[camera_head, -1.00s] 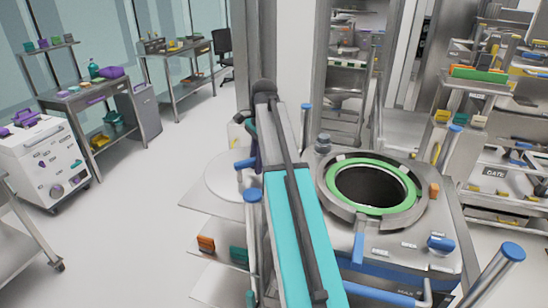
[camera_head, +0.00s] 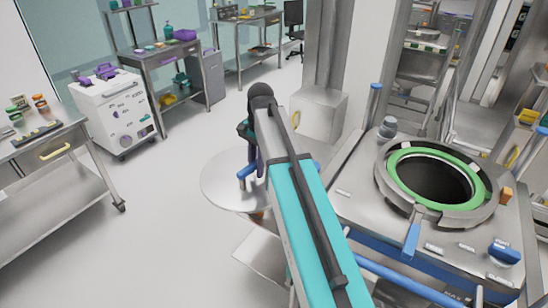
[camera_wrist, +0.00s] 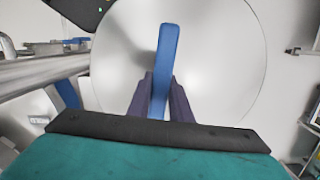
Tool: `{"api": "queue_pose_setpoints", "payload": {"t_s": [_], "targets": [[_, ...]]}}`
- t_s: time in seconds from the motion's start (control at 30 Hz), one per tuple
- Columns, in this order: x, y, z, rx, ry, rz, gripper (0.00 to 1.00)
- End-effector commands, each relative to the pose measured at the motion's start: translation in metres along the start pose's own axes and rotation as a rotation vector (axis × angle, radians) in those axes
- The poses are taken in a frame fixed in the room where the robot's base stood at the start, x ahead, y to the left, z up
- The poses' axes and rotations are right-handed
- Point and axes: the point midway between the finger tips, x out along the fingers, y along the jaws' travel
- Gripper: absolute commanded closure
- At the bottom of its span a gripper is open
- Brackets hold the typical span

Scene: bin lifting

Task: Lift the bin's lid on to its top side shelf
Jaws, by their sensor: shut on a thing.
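The lid is a pale grey round plate (camera_head: 222,183) left of the bin in the head view. It fills the middle of the wrist view (camera_wrist: 215,60). My gripper (camera_wrist: 163,92) has its purple fingers shut on the lid's blue handle (camera_wrist: 165,60). In the head view my gripper (camera_head: 252,166) is partly hidden by my arm. The bin's round opening with its green ring (camera_head: 396,180) is uncovered on the right. A flat side shelf (camera_head: 258,252) shows below and right of the lid, partly behind my arm. The lid's height above it is unclear.
A blue lever (camera_head: 411,241) and a blue knob (camera_head: 505,253) stand on the bin's top. A steel table (camera_head: 45,190) and a white cart (camera_head: 122,112) stand at the left. The floor between is clear.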

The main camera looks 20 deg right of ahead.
Motion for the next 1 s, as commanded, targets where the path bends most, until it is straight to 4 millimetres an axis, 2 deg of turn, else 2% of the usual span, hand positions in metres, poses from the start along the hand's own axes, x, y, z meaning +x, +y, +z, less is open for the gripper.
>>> {"api": "queue_pose_setpoints", "payload": {"t_s": [0.1,0.33,1.0], "targets": [[0.01,-0.008,0.022,-0.072,0.003,0.009,1.0],[0.022,-0.016,0.045,-0.155,0.006,0.02,1.0],[0.024,-0.017,0.048,-0.17,0.006,0.022,1.0]]}}
